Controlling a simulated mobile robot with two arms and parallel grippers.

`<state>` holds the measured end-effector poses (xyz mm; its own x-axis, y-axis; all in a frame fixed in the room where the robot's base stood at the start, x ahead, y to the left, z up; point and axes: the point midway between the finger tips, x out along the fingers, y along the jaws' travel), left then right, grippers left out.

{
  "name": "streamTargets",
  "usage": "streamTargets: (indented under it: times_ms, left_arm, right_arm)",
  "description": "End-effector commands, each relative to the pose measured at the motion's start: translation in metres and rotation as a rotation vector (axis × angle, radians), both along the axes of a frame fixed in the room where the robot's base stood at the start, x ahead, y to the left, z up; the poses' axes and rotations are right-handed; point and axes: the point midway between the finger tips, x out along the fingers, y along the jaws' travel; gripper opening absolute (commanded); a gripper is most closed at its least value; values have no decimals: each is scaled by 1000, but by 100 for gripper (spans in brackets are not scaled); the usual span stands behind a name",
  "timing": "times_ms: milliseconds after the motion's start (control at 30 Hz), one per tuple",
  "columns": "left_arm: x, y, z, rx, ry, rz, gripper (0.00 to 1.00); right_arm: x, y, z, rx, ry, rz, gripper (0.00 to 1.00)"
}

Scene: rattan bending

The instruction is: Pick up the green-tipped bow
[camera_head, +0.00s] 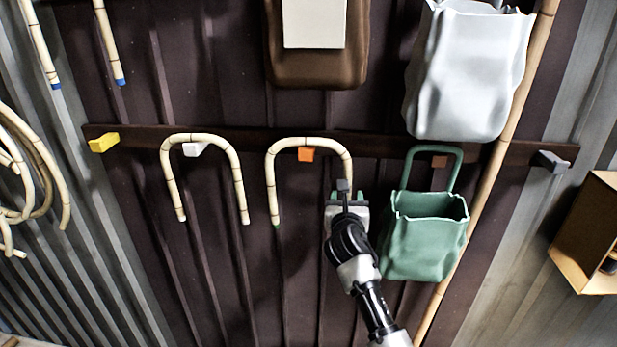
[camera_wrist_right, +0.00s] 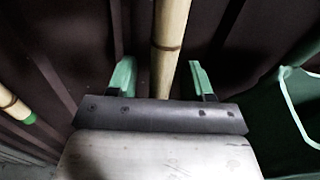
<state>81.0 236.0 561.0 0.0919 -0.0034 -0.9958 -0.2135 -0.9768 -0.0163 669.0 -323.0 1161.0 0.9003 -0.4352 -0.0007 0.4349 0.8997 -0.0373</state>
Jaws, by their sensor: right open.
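The green-tipped bow (camera_head: 271,172) is a U-shaped rattan cane hanging over an orange hook (camera_head: 306,154) on the dark rail. Its left end carries a green tip (camera_head: 276,226), which also shows at the left in the right wrist view (camera_wrist_right: 29,119). My right gripper (camera_head: 344,196) is at the bow's right leg and covers that leg's lower part. In the right wrist view the bow's right leg (camera_wrist_right: 171,30) stands between my two green fingers, which are apart with gaps on both sides. My left gripper is not in view.
Another rattan bow (camera_head: 168,180) with pale tips hangs left on a white hook (camera_head: 192,149). A green bag (camera_head: 425,240) hangs close to the right of my gripper. A grey bag (camera_head: 470,75) and a long pole (camera_head: 487,190) are at the right. A yellow hook (camera_head: 103,142) is empty.

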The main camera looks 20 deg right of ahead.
Motion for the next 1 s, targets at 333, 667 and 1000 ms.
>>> streamTargets:
  times_ms: [333, 667, 1000]
  left_arm:
    - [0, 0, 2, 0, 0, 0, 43]
    - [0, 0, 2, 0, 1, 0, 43]
    - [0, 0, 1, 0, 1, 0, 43]
  right_arm:
    - [12, -6, 0, 0, -1, 1, 51]
    - [12, -6, 0, 0, 0, 0, 11]
    - [12, -6, 0, 0, -1, 0, 0]
